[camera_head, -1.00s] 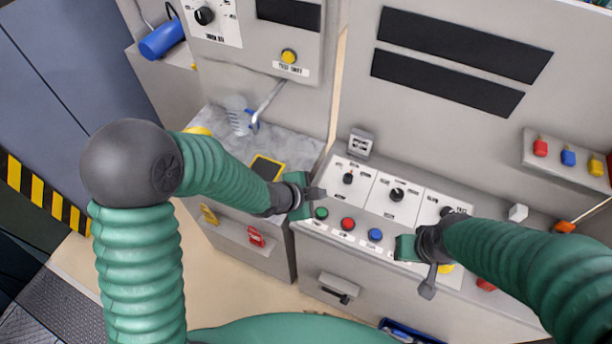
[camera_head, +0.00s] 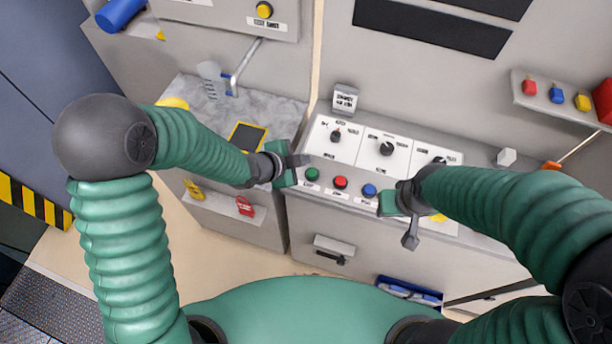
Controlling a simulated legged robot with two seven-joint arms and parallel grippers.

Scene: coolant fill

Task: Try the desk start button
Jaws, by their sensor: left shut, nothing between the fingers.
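The desk (camera_head: 300,199) has a sloped front panel with a row of round buttons. A green button (camera_head: 311,174), most likely the start button, is at the left end. A red button (camera_head: 340,182) and a blue button (camera_head: 369,190) follow to its right. My left gripper (camera_head: 298,160) is shut and empty, just left of and above the green button in the picture; I cannot tell whether it touches the panel.
Black knobs (camera_head: 386,149) sit on white plates above the buttons. A small labelled block (camera_head: 345,98) stands behind them. On the left are a counter with a beaker (camera_head: 212,80) and a tap pipe (camera_head: 246,63). A drawer handle (camera_head: 334,247) juts from the desk front.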

